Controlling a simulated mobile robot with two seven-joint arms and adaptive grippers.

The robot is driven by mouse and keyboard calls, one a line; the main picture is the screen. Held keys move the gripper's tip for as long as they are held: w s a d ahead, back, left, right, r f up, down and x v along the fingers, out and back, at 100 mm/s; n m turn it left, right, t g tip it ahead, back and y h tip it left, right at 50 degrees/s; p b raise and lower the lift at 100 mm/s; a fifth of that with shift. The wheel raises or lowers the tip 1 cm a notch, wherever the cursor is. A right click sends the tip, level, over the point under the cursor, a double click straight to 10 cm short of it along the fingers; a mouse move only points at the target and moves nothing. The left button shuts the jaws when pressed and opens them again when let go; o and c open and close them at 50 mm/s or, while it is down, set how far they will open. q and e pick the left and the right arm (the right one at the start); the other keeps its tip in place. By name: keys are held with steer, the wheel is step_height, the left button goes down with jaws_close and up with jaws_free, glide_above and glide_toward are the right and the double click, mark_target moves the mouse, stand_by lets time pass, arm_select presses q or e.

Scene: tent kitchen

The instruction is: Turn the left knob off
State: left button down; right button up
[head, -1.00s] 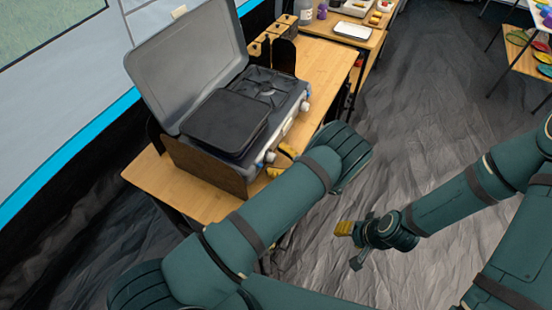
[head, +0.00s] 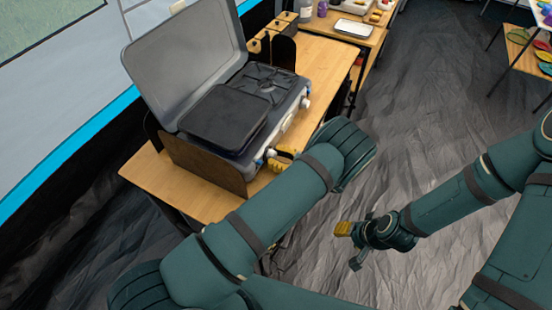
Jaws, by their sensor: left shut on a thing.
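The camping stove (head: 215,158) stands on the wooden table with its grey lid (head: 185,62) raised. Its left knob (head: 271,153) is a small white knob at the near front end, partly hidden by my fingers. My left gripper (head: 283,159) shows only its yellow fingertips, at the left knob and shut on it. The rest of that gripper is hidden behind my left forearm. The right knob (head: 305,103) is farther along the stove's front, with nothing touching it. My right gripper (head: 343,229) hangs over the floor, away from the stove; its finger gap is not clear.
A black griddle plate (head: 225,118) covers the near burner; the far burner (head: 268,82) is bare. The wooden table (head: 190,190) has a free strip in front of the stove. A second table with a white tray (head: 353,27) stands behind.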

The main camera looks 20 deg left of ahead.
arm_select(q)
steer(key=shift+m+b, duration=0.55)
steer(key=shift+m, duration=0.65)
steer(key=shift+m+b, duration=0.35)
steer(key=shift+m, duration=0.75)
steer(key=shift+w+r, duration=0.1)
steer(key=c, duration=0.6)
jaws_free()
steer(key=shift+d, duration=0.1)
steer(key=s+d, duration=0.2)
steer(key=d, duration=0.9)
steer(key=shift+d+f, duration=0.25)
steer(key=shift+d, duration=0.05)
steer(key=shift+w, duration=0.1)
